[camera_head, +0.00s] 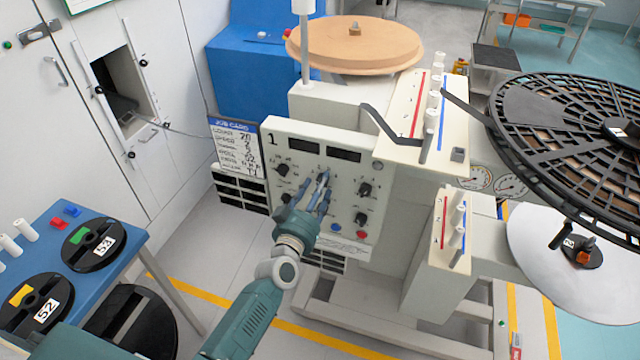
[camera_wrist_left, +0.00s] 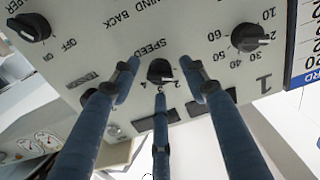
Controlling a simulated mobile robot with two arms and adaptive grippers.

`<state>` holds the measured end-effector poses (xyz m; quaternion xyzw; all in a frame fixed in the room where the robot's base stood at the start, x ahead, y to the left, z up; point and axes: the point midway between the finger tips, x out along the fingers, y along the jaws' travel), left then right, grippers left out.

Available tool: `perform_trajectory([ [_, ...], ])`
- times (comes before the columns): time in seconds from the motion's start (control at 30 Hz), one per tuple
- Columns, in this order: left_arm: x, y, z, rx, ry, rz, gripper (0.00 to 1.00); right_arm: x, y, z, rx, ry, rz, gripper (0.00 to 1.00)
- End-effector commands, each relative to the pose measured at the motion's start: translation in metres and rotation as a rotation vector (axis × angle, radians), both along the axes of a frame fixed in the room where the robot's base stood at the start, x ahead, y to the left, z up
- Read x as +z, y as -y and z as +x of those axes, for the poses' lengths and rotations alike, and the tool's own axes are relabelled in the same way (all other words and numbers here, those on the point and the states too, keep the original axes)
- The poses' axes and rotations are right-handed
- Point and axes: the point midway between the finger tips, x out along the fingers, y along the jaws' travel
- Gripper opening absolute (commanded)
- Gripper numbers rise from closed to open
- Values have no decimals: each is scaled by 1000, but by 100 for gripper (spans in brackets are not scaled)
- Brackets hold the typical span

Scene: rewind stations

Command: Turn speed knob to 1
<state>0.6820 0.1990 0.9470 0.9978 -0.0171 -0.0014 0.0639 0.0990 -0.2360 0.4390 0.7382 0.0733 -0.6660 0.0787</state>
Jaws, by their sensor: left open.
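The speed knob (camera_wrist_left: 159,71) is a black knob under the printed word SPEED in the left wrist view, which shows the panel upside down. Small numbers are printed around it, partly hidden by my fingers; I cannot read its setting surely. My left gripper (camera_wrist_left: 160,84) is open, with its blue fingers spread around the knob on several sides. Whether they touch it I cannot tell. In the head view, my left gripper (camera_head: 318,192) is at the front of the control panel (camera_head: 342,175), marked 1, and hides the speed knob. My right gripper is not in view.
Other black knobs sit close by on the panel: one with numbers (camera_wrist_left: 250,37) and one marked ON and OFF (camera_wrist_left: 29,27). A red button (camera_head: 362,235) is low on the panel. A job card (camera_head: 234,146) stands left of it. A large black reel (camera_head: 570,125) is at right.

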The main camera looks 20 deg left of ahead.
Motion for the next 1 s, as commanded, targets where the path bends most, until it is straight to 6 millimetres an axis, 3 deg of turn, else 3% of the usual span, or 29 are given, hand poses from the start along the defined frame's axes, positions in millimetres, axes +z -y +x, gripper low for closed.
perform_trajectory([
  [0.2,0,0,13,0,1,1,45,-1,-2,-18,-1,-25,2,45],
  [0.43,0,0,13,0,0,0,45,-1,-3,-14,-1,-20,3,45],
  [0.67,0,0,13,0,0,0,1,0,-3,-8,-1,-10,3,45],
  [1.0,0,0,13,1,-3,-111,0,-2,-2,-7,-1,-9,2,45],
])
